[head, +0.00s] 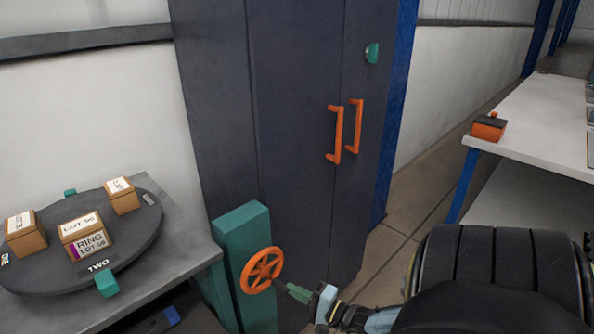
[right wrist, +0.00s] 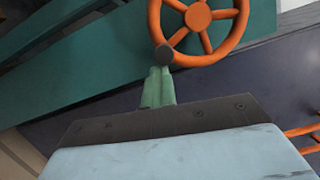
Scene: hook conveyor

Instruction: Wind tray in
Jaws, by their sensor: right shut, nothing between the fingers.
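An orange handwheel (head: 262,270) is mounted on a green post (head: 240,235) beside the table. In the right wrist view the handwheel (right wrist: 198,17) fills the top, with a dark knob (right wrist: 164,55) on its rim. My right gripper (head: 292,291) is at the lower right of the wheel, its green fingers pointing at it. In the right wrist view the fingers (right wrist: 158,88) are shut and empty, their tips right by the knob; I cannot tell if they touch. No thing is plainly the tray. My left gripper is not in view.
A dark turntable (head: 135,250) with several labelled boxes sits on the grey table (head: 188,258) at left. A dark cabinet (head: 300,120) with orange handles stands behind the wheel. A white bench (head: 540,115) at right holds an orange and dark object (head: 488,127). Floor shows between cabinet and bench.

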